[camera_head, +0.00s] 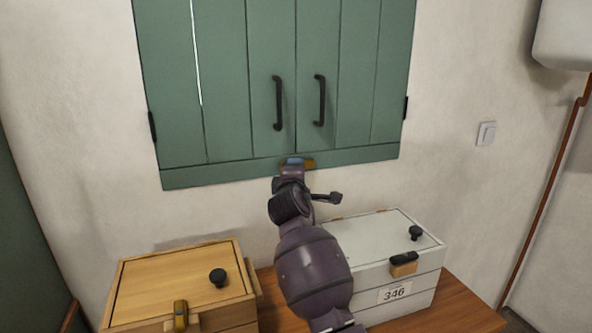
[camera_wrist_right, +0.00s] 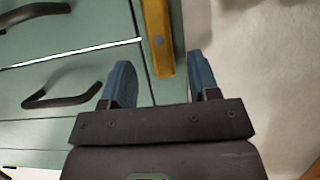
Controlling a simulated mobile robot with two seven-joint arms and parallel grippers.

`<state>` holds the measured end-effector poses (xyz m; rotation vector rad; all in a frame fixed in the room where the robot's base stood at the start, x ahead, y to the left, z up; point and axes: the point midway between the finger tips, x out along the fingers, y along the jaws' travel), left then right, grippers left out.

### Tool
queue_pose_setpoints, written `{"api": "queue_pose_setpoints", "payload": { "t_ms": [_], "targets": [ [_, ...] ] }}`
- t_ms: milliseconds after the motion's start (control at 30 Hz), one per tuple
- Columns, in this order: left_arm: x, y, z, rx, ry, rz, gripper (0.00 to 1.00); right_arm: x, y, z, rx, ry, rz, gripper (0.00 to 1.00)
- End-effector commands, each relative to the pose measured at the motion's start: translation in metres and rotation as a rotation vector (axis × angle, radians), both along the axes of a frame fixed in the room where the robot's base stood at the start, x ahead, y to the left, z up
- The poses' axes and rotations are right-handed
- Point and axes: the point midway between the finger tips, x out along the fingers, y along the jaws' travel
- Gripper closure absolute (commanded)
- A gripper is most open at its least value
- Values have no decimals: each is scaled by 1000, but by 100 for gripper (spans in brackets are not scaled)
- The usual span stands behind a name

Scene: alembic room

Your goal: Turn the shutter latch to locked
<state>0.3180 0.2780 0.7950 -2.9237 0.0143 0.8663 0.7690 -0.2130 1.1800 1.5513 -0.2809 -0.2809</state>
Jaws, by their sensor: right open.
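The green shutter (camera_head: 225,90) hangs shut on the wall, with two black handles. The latch, a yellow-brown bar (camera_head: 309,163), sits on its bottom edge near the centre seam and lies about level along that edge. In the right wrist view the bar (camera_wrist_right: 158,40) has a round grey pin near its end. My right gripper (camera_head: 292,162) is at the latch, and its arm hides part of the bar in the head view. Its two blue fingers (camera_wrist_right: 162,80) are open, one on each side of the bar's end, with visible gaps. My left gripper is not in view.
Below stand a wooden box (camera_head: 170,280) and a white box (camera_head: 370,235) numbered 346, both with black knobs, on a wooden table (camera_head: 455,318). A light switch (camera_head: 486,133) is on the wall at right.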

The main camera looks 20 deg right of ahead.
Motion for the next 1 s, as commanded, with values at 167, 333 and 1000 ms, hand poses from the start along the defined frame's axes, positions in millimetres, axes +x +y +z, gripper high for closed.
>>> {"api": "queue_pose_setpoints", "payload": {
  "t_ms": [167, 333, 1000],
  "targets": [
    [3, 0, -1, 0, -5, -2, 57, 22, -9, 0, 0, 0, -1, 45],
    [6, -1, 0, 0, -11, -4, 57, 33, -12, 0, 0, 0, 0, 45],
    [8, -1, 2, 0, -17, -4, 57, 36, -14, 0, 1, 0, 0, 88]
  ]
}}
